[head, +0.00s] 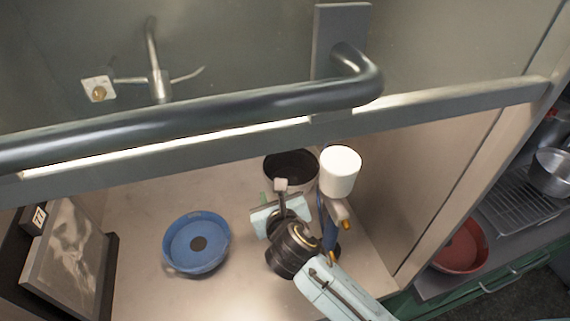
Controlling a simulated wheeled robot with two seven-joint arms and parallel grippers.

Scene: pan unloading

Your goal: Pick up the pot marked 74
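No marking 74 is readable on any vessel. A pale-rimmed pot with a dark inside (291,164) stands at the back of the bench, partly hidden by my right gripper. My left gripper is not in view.
A white cylinder (341,170) stands right of the gripper. A thick dark bar handle (190,118) and pale rail (430,108) cross above the bench. A framed picture (68,262) with a small number tag (38,217) is at left. A red bowl (461,246) is at right.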

